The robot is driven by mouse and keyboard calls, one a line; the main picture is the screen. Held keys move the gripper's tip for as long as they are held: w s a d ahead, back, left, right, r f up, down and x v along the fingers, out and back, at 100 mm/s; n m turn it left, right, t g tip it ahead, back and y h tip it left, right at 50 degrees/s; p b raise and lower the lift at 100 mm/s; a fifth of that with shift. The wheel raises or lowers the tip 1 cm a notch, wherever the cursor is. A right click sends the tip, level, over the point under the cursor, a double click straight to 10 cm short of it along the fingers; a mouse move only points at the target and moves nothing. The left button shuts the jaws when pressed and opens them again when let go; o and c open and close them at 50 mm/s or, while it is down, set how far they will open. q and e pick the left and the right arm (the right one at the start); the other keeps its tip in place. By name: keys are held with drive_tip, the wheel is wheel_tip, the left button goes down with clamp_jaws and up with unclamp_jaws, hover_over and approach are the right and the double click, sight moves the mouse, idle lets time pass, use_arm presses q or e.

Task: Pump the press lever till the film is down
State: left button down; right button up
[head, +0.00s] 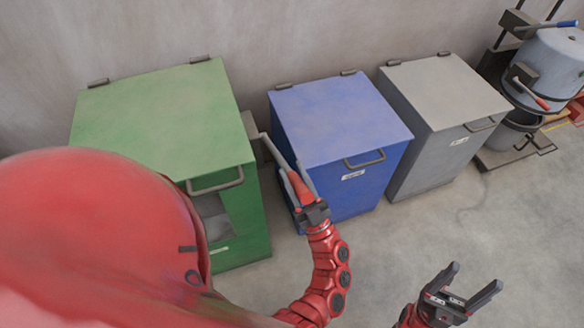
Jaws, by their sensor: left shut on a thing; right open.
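The press lever (299,187) is a bar with a red grip at the right side of the green bin (165,120), in the gap before the blue bin. My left gripper (297,180) is shut on its red grip. The green bin's lid is down. Pale grey material, perhaps the film (210,208), shows in an opening in its front below the handle. My large red body part hides much of the bin's front, so how far down the film is cannot be told. My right gripper (476,275) is open and empty above the floor at lower right.
A blue bin (340,120) and a grey bin (445,95) stand along the wall to the right, lids down. A grey drum machine (550,65) with a red-gripped handle (532,95) stands at upper right. The floor (480,220) in front is clear.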

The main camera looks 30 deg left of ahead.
idle(0.3)
use_arm(q)
drive_tip(key=c, duration=0.5)
unclamp_jaws()
drive_tip(key=shift+f, duration=0.1)
drive_tip(key=b+v, duration=1.2)
drive_tip(key=v, duration=0.5)
drive_tip(key=shift+b, duration=0.3)
drive_tip(key=shift+d, duration=0.2)
